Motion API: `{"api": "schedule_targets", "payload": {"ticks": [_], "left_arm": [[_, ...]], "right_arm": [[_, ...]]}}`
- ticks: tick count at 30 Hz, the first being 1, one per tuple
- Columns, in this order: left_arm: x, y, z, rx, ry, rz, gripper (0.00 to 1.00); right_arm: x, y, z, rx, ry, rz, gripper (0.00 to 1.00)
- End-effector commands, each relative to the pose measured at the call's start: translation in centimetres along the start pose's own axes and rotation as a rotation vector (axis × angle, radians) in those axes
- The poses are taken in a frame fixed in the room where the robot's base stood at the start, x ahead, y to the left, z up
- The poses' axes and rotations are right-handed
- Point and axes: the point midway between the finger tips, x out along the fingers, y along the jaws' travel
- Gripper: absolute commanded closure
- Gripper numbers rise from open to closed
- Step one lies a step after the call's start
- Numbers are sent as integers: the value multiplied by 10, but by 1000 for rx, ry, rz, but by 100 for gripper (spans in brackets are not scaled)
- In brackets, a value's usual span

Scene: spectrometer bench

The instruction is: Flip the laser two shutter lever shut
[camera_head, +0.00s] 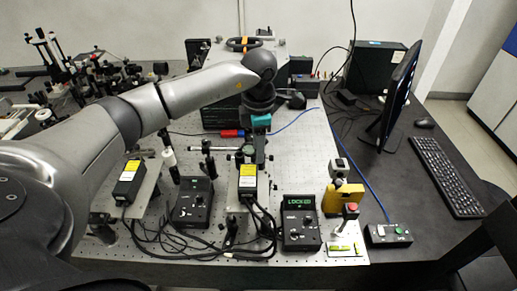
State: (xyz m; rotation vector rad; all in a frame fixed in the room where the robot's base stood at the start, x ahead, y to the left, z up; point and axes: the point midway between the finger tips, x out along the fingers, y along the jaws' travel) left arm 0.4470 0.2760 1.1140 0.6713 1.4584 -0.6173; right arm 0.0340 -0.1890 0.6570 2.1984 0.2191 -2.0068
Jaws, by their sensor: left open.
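Two black laser boxes with yellow labels stand on the perforated metal bench: one at the left (130,180) and one near the middle (248,182). I cannot tell from labels which is laser two. The shutter lever is too small or hidden to make out. My left arm reaches in from the left, and my left gripper (258,152) points down just behind the middle laser box. It is open; its fingers are small and dark against the optics, and whether they touch anything is unclear. My right gripper is not in view.
Controllers (192,207) and (300,226) stand at the front, the latter with a green display. Cables run between them. A yellow device (342,198) and a button box (388,234) are at right, with monitor (391,98) and keyboard (447,177) beyond. Optics crowd the back left.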

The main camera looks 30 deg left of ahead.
Motion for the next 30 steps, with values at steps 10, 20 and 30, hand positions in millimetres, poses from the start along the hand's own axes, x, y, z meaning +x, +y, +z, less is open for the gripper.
{"api": "schedule_targets", "payload": {"ticks": [10, 20, 30], "left_arm": [[17, 0, 1, 2, -1, 1, 52], [17, 0, 1, 2, -1, 0, 73], [17, 0, 0, 1, -1, 1, 100]], "right_arm": [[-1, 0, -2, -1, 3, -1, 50], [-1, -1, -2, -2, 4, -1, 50], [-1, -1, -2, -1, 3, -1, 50]]}}
